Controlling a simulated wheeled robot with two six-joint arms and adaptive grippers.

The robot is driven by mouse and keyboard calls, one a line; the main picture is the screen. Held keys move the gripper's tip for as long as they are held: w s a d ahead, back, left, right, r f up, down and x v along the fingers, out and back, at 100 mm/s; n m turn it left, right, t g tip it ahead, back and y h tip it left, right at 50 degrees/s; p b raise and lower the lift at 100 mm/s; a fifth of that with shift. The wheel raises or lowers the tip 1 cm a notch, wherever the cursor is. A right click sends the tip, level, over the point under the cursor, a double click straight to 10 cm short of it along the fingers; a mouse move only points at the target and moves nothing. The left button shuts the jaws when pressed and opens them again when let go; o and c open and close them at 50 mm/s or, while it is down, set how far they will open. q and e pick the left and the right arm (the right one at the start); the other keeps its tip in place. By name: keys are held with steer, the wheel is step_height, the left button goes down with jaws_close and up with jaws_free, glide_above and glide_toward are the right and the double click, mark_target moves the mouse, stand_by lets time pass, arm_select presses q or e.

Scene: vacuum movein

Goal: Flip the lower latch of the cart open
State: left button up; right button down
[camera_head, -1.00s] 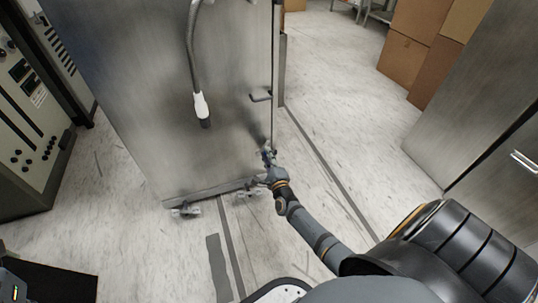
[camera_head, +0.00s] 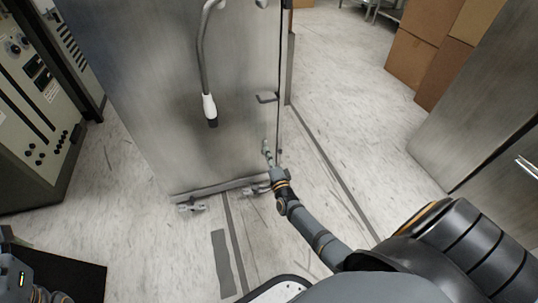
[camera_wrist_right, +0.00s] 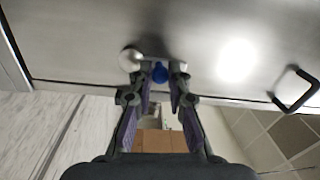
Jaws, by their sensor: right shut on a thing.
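The cart (camera_head: 185,110) is a tall brushed-metal cabinet. Its lower latch, with a round silver knob (camera_wrist_right: 130,60) and a blue part (camera_wrist_right: 160,72), is at the cart face in the right wrist view. My right gripper (camera_head: 267,150) reaches the lower right of the cart face, near its right edge. In the right wrist view its fingers (camera_wrist_right: 160,82) are shut on the latch, one on each side of the blue part. In the head view the gripper mostly hides the latch. Part of my left arm shows at the lower left corner; its gripper is not seen.
A bent handle (camera_head: 267,97) sticks out above my right gripper. A control panel (camera_head: 40,95) stands left, cardboard boxes (camera_head: 420,60) back right.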

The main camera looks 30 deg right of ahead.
stand_by(0.4)
steer(key=c, duration=1.3)
jaws_free()
steer(key=shift+s, duration=0.1)
steer(key=v, duration=1.2)
